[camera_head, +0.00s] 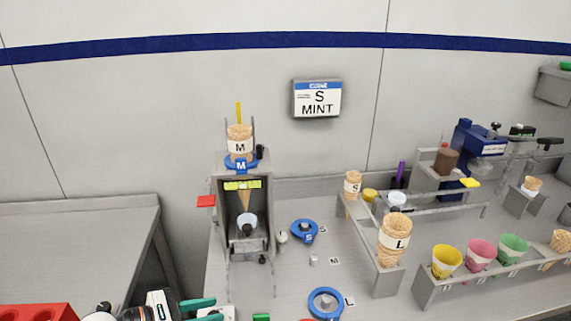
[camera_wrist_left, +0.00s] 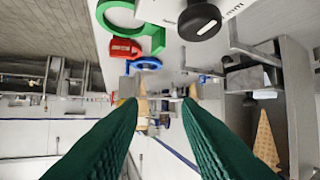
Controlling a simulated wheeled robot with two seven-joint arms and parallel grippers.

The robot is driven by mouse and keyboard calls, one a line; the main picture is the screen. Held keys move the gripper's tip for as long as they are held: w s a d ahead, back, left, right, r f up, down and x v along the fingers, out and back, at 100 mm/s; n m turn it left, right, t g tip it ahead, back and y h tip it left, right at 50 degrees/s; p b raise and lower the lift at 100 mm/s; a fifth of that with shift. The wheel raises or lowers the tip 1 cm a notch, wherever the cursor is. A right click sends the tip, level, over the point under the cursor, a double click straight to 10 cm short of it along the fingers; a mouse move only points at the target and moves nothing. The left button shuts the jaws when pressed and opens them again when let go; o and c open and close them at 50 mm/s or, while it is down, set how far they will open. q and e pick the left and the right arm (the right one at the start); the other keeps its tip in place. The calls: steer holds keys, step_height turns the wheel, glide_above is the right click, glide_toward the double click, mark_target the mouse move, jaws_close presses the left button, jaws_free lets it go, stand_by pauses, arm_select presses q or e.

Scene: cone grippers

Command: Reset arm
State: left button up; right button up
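My left gripper (camera_head: 213,307) shows at the bottom edge of the head view, left of the middle, in front of the metal cone stand (camera_head: 267,228). Its two green fingers are spread apart. In the left wrist view the fingers (camera_wrist_left: 160,103) reach up from the bottom with a clear gap and nothing between them. My right gripper is in neither view. A cone marked M (camera_head: 239,136) sits upright in the top of the stand, with a yellow stick rising from it. A wall sign (camera_head: 318,99) reads S MINT.
Blue rings (camera_head: 304,231) lie on the counter right of the stand. A cone marked L (camera_head: 395,241) and a cone marked S (camera_head: 352,184) stand in a metal rack. Yellow, pink and green cups (camera_head: 513,248) line a front rack. A red bin (camera_head: 38,312) is at lower left.

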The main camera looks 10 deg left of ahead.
arm_select(q)
step_height(320, 180, up, 9)
steer(key=w+a+n+t+y, duration=0.1)
steer(key=w+n+t+y, duration=0.15)
steer(key=n+t, duration=1.05)
steer(key=s+a+f+n+g+y, duration=0.1)
steer(key=a+f+n+g+y, duration=0.3)
steer(key=n+y, duration=0.85)
steer(key=s+a+f+n+g, duration=0.3)
steer(key=s+f+n+g, duration=0.15)
steer(key=n, duration=0.65)
steer(key=s+d+f+n+g+h, duration=0.2)
steer(key=s+d+f+n+g, duration=0.25)
steer(key=s+f, duration=0.2)
steer(key=s+d+f+n+g+h, duration=0.3)
steer(key=s+d+f+g, duration=0.25)
steer(key=s, duration=0.25)
step_height(320, 180, down, 25)
steer(key=s+a, duration=0.1)
steer(key=s+a+f+g, duration=0.2)
steer(key=s+a+f, duration=0.1)
steer(key=s+f, duration=1.2)
steer(key=shift+s+f+y, duration=0.3)
steer(key=shift+f+y, duration=0.1)
steer(key=shift+f, duration=0.25)
